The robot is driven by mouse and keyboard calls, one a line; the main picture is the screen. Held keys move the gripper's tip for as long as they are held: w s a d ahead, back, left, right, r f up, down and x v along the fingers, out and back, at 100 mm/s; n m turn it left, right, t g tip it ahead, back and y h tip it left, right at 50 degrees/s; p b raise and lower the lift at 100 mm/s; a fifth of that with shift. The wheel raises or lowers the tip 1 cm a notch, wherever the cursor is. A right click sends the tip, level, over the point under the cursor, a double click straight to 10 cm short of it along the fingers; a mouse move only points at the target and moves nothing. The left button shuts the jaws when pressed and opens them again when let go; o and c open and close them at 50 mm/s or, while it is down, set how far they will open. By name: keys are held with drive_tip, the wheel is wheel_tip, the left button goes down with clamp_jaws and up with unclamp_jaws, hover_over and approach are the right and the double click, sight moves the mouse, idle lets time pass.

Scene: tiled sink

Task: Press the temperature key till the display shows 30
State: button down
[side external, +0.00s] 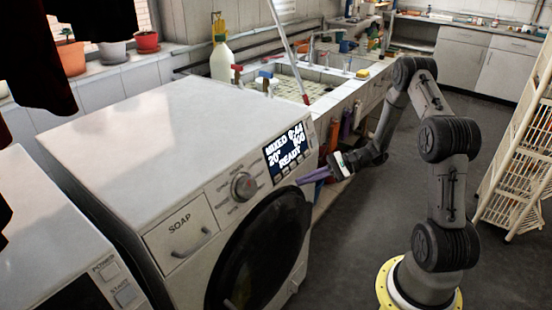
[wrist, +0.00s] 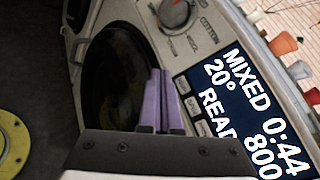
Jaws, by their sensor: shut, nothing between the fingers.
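The washing machine (side external: 165,140) has a dark display (side external: 288,150) on its front panel. The display reads MIXED, 0:44, 20°, 800 and READY; it also shows in the wrist view (wrist: 250,110), turned on its side and partly cut off. A row of small keys (side external: 292,166) runs along the display's lower edge; some keys (wrist: 192,105) show beside my fingers in the wrist view, their labels too small to read surely. My gripper (side external: 302,180) has purple fingers, shut and empty, just in front of the panel below the display. It also shows in the wrist view (wrist: 160,74); contact cannot be told.
A round dial (side external: 243,187) and a SOAP drawer (side external: 182,232) are left of the display. The round dark door (side external: 262,255) lies below. A tiled sink (side external: 300,85) stands behind, and a cream rack (side external: 520,150) at right.

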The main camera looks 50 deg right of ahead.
sight(278, 178)
drive_tip(key=s, duration=0.1)
drive_tip(key=s+r, duration=0.1)
drive_tip(key=s, duration=0.1)
drive_tip(key=shift+s+r, duration=0.15)
drive_tip(key=shift+s, duration=0.15)
drive_tip(key=shift+w, duration=0.1)
drive_tip(key=w+f, duration=0.3)
drive_tip(key=w, duration=0.5)
idle(0.4)
drive_tip(key=shift+w, duration=0.15)
idle(1.9)
drive_tip(key=shift+w+f, duration=0.1)
drive_tip(key=shift+w, duration=0.2)
